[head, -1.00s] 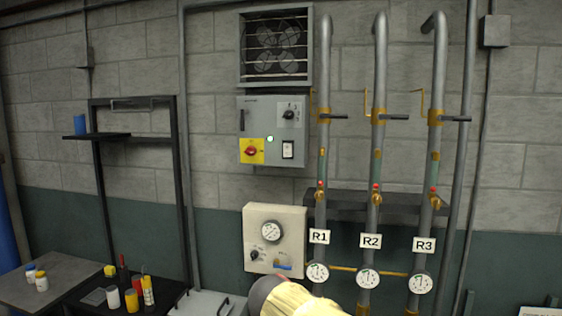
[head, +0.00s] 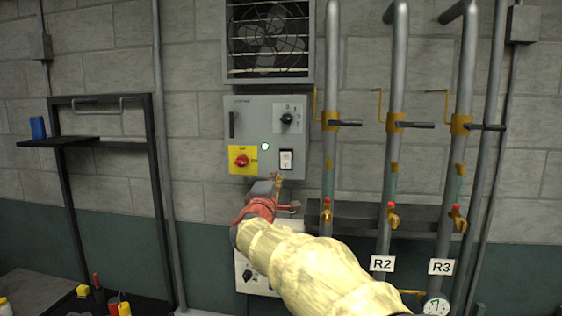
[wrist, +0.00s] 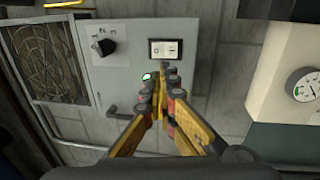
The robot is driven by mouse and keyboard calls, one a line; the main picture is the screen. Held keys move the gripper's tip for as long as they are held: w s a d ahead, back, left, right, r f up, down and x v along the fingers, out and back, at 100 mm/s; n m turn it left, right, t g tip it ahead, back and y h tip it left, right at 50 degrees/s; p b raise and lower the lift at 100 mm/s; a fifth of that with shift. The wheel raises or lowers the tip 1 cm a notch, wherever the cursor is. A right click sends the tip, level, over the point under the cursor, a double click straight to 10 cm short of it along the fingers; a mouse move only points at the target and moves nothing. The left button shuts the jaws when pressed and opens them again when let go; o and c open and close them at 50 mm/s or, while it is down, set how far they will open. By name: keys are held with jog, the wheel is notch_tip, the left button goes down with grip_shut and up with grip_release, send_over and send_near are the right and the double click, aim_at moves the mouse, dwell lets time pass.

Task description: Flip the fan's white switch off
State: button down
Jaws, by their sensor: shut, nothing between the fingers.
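The white rocker switch (head: 286,160) sits at the lower right of the grey control box (head: 253,111) on the wall. The fan (head: 268,40) is behind a wire grille above that box. My gripper (head: 278,179) is just below the switch in the head view, shut and empty. In the wrist view, the switch (wrist: 165,50) lies just beyond my closed fingertips (wrist: 158,72). I cannot tell whether they touch it. The exact tilt of the rocker is too small to read.
The box also carries a red knob (head: 241,161) on a yellow plate, a black dial (head: 287,119) and a lit green lamp (head: 265,146). Vertical pipes with valves (head: 395,120) stand to the right.

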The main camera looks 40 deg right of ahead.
jog(key=p, duration=0.4)
send_near(285, 158)
jog(key=shift+m, duration=0.3)
jog(key=x, duration=0.7)
jog(key=shift+a, duration=0.1)
